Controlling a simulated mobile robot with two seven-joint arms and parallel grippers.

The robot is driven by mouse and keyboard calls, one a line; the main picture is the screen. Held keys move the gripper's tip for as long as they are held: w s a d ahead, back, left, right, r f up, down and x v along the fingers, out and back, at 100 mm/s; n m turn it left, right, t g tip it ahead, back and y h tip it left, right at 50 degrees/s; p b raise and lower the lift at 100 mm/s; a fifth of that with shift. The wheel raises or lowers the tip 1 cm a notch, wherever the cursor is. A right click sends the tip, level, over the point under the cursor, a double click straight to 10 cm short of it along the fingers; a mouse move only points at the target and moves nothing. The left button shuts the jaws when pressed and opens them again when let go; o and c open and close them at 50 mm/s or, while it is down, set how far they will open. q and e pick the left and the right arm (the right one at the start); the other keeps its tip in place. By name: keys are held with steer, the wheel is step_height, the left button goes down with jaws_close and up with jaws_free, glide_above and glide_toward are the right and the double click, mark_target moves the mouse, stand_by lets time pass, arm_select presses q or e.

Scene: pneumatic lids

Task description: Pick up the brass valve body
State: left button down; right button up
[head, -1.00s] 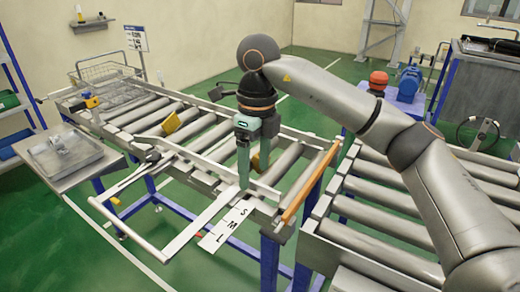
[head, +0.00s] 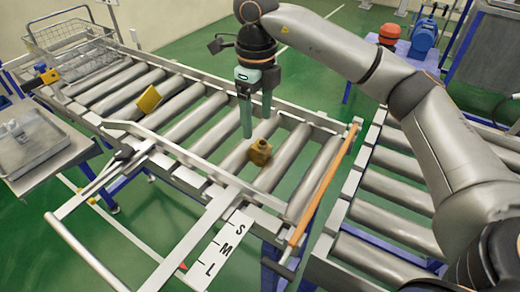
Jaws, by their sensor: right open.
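The brass valve body (head: 260,152) rests on the rollers of the conveyor (head: 190,150), near its right end. My right gripper (head: 257,122) hangs from above with its green fingers pointing down. Its fingers are apart and empty, just behind and above the valve body in the head view. One finger is to the left of the valve body and the other is near its upper right. I cannot tell whether either touches it. My left gripper is not in view.
A yellow block (head: 149,99) lies on the rollers further left. A wire basket (head: 72,38) stands at the far left end. A tray (head: 28,140) sits on a side table. An orange bar (head: 325,185) crosses the conveyor's right end, and a size plate (head: 220,252) lies in front.

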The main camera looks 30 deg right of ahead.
mark_target(261, 142)
step_height(261, 142, down, 3)
steer(key=shift+f, duration=0.1)
steer(key=f, duration=0.2)
steer(key=s+f, duration=0.1)
steer(key=f, duration=0.1)
steer(key=shift+d+p, duration=0.2)
steer(key=shift+p, duration=0.15)
steer(key=shift+f, duration=0.65)
jaws_close()
steer(key=shift+w, duration=0.1)
